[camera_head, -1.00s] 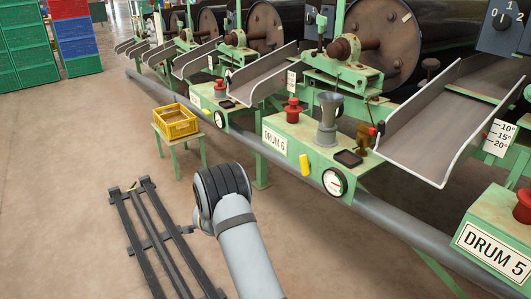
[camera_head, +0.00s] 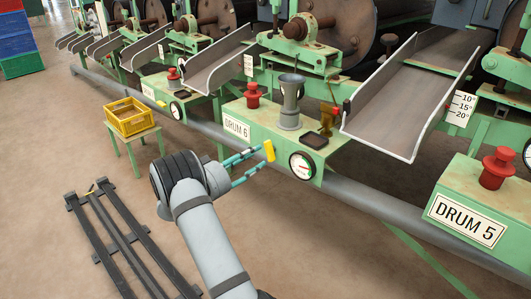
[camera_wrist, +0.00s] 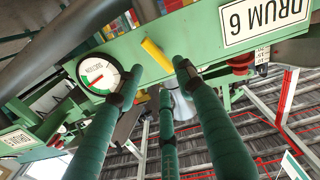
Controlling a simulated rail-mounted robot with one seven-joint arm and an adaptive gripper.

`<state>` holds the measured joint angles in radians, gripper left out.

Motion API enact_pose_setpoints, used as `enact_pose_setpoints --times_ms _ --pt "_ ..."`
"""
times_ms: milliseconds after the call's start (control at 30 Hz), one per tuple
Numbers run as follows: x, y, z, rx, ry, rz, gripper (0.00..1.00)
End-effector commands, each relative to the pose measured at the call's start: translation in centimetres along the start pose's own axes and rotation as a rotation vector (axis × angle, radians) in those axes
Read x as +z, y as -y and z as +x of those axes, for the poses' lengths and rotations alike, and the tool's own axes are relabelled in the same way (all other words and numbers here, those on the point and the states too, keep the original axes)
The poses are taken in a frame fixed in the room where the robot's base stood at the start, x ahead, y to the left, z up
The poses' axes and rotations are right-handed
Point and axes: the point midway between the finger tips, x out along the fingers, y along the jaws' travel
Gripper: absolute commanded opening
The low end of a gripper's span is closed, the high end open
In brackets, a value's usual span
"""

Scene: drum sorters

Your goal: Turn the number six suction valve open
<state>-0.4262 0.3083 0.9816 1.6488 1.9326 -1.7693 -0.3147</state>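The DRUM 6 control box (camera_head: 262,130) is green with a white label. The suction gauge (camera_head: 302,165) is right of the handle in the head view. In the wrist view the fingers are spread, with the handle beyond and between the tips. I cannot tell whether any fingertip touches it.
A red knob (camera_head: 253,95), a grey funnel (camera_head: 290,100) and a dark small tray (camera_head: 314,140) are on top of the box. A grey pipe (camera_head: 350,190) runs below. A yellow crate (camera_head: 132,117) stands on a green stand at left. The DRUM 5 box (camera_head: 460,215) is at right.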

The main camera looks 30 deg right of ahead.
Motion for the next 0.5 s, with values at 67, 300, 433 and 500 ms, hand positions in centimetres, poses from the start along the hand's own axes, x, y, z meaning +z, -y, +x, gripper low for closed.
enact_pose_setpoints --times_ms 67,300,433,500 --pt "0.2 0.0 1.6 0.002 0.000 0.002 0.38" --pt "0.1 0.1 5.1 0.000 0.000 0.002 0.38" --pt "0.1 0.1 5.8 -0.003 0.000 0.002 0.38" --pt "0.0 0.1 5.9 -0.004 0.000 0.002 0.38"
